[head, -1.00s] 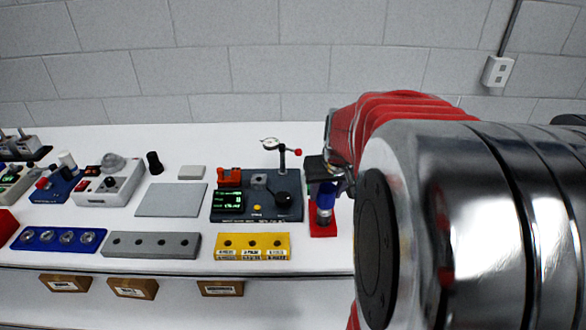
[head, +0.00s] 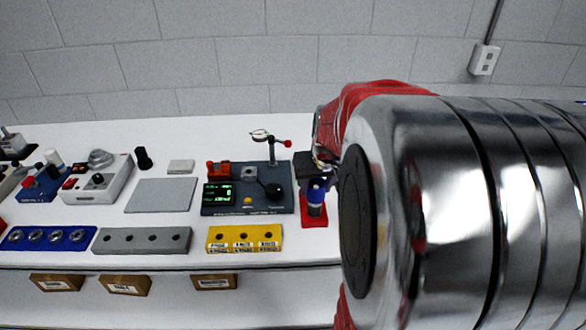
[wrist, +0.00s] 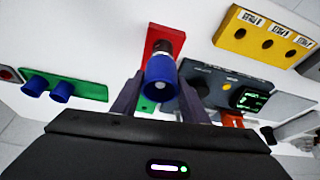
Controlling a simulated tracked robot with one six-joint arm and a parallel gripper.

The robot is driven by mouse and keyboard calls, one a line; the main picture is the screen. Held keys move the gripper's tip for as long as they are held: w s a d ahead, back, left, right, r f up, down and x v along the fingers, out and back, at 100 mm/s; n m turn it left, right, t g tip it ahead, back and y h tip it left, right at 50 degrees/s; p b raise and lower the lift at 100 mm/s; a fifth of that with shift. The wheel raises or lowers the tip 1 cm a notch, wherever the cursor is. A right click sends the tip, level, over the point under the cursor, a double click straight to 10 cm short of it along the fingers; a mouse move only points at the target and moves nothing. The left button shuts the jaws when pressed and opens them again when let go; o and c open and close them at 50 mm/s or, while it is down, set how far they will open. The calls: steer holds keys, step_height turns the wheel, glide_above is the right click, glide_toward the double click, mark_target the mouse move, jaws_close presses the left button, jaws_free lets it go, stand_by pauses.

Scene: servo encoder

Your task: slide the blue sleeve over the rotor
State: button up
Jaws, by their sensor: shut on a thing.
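The blue sleeve (head: 317,188) is between the fingers of my gripper (head: 318,172), at the right of the instruments in the head view. The rotor (head: 315,209) shows as a shiny metal cylinder directly below it, upright on a red base (head: 314,223). In the wrist view my gripper (wrist: 160,98) has one finger on each side of the blue sleeve (wrist: 160,82). I cannot tell how far the sleeve is around the rotor. The gripper hides the sleeve's upper part in the head view.
A dark test device (head: 247,188) with a lit display and a dial post stands close left of the red base. A yellow block (head: 244,238) lies in front of it. Two more blue sleeves (wrist: 48,87) stand on a green strip in the wrist view.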

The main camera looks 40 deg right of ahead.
steer(key=shift+f, duration=1.2)
stand_by(0.3)
steer(key=o, duration=1.4)
steer(key=shift+w, duration=0.1)
step_height(320, 180, up, 14)
steer(key=shift+r, duration=0.2)
stand_by(1.9)
steer(key=shift+f, duration=0.1)
stand_by(0.4)
